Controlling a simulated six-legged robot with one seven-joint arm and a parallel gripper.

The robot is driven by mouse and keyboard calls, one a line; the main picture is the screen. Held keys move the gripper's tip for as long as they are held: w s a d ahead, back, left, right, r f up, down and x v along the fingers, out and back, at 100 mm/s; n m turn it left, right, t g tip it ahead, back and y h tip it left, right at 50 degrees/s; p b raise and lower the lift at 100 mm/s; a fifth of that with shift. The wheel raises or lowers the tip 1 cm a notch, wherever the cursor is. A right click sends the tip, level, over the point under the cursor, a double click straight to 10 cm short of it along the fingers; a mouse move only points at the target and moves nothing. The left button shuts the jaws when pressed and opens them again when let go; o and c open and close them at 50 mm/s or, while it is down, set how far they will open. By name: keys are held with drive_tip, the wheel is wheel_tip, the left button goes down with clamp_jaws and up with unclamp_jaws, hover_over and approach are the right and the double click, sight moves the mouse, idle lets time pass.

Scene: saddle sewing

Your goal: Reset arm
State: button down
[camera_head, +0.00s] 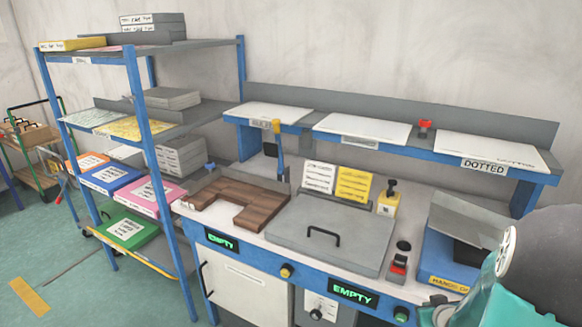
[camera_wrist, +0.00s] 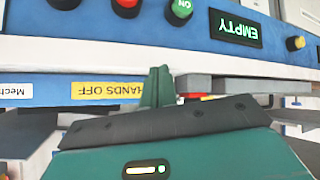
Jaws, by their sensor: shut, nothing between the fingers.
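My gripper (camera_wrist: 158,86) shows in the wrist view as two green fingers close together, with nothing between them. The dark green gripper body (camera_wrist: 170,152) with a small lit bar fills the bottom of that view. The fingers point toward the blue front of the workbench, near the "HANDS OFF" label (camera_wrist: 107,89); I cannot tell the exact gap. In the head view, a grey and teal part of my arm (camera_head: 530,265) covers the lower right corner, and the fingers do not show there.
The workbench carries a grey lidded panel (camera_head: 330,236), a brown wooden piece (camera_head: 238,204) and a "HANDS OFF" blue box (camera_head: 436,262) near my arm. "EMPTY" displays (camera_head: 353,294) and buttons line its front. A blue shelf rack (camera_head: 137,110) stands left. Open floor (camera_head: 60,255) lies at lower left.

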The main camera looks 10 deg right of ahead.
drive_tip(key=s+a+r+g, duration=0.2)
drive_tip(key=s+a+r, duration=0.1)
drive_tip(key=a+r, duration=1.05)
drive_tip(key=s+a+r+g+y, duration=0.1)
drive_tip(key=s+a+r, duration=0.3)
drive_tip(key=s+a, duration=0.2)
drive_tip(key=s+a+r+g+y, duration=0.1)
drive_tip(key=s+a+r, duration=0.3)
drive_tip(key=s+a, duration=0.2)
drive_tip(key=shift+s+a+r+n+y, duration=0.2)
drive_tip(key=shift+a+r+n+y, duration=0.15)
drive_tip(key=shift+n+y, duration=0.05)
